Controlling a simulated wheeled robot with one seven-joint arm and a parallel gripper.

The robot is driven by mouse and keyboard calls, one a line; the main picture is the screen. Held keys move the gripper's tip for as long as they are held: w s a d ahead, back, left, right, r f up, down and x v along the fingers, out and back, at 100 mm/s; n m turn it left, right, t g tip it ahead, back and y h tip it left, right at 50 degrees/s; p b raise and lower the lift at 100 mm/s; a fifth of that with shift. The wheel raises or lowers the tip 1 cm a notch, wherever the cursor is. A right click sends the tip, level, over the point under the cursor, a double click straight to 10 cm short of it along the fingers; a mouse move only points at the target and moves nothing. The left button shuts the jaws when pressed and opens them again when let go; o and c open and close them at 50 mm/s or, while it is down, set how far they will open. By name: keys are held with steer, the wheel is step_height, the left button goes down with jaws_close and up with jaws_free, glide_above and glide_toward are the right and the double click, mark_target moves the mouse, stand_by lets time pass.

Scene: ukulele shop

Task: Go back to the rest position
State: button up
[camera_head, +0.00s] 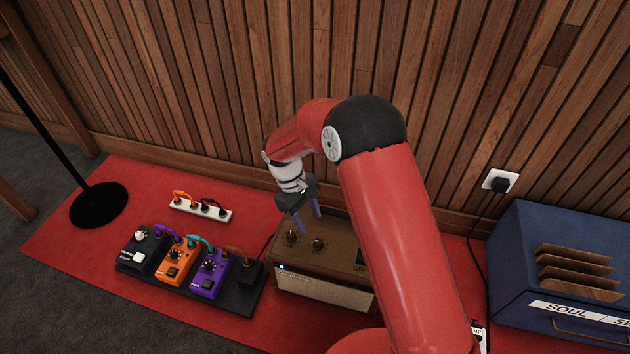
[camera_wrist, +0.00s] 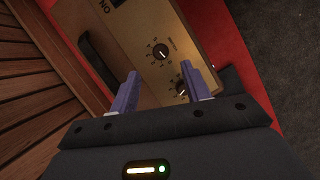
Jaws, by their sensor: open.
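My gripper (camera_head: 308,216) hangs from my red arm over the left part of a brown amplifier (camera_head: 325,267) with a cream front. Its two purple fingers are apart with nothing between them. In the wrist view, my gripper (camera_wrist: 158,92) points at the amplifier's top panel (camera_wrist: 130,45), which carries two dark knobs, a dark handle and a switch marked ON. One knob (camera_wrist: 161,52) shows beyond the gap between the fingers, and the other (camera_wrist: 182,88) is partly behind the right finger. Whether a finger touches the panel is not clear. My arm hides the amplifier's right side in the head view.
A pedal board (camera_head: 243,297) with several coloured pedals lies left of the amplifier. Behind it is a white power strip (camera_head: 201,208). A blue record box (camera_head: 545,247) stands at right, near a wall outlet (camera_head: 497,181). A slatted wall (camera_head: 215,80) closes the back.

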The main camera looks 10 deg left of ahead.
steer(key=s+d+r+m+t+y+p, duration=0.1)
steer(key=s+d+r+m, duration=0.15)
steer(key=d+r, duration=0.65)
steer(key=s+d+r+m+t+y+p, duration=0.1)
steer(key=d+r+m+t, duration=0.2)
steer(key=r, duration=1)
steer(key=s+d+r+m+t+y+p, duration=0.1)
steer(key=s+d+r+m+t, duration=0.1)
steer(key=s+d+r, duration=0.3)
steer(key=s+d+r+m+t+y+p, duration=0.1)
steer(key=s+d+r+m, duration=0.3)
steer(key=s+d, duration=0.4)
steer(key=s+r+p, duration=0.1)
steer(key=s, duration=0.3)
steer(key=shift+d+r+t, duration=0.25)
steer(key=shift+r+t, duration=0.05)
steer(key=shift+t, duration=0.1)
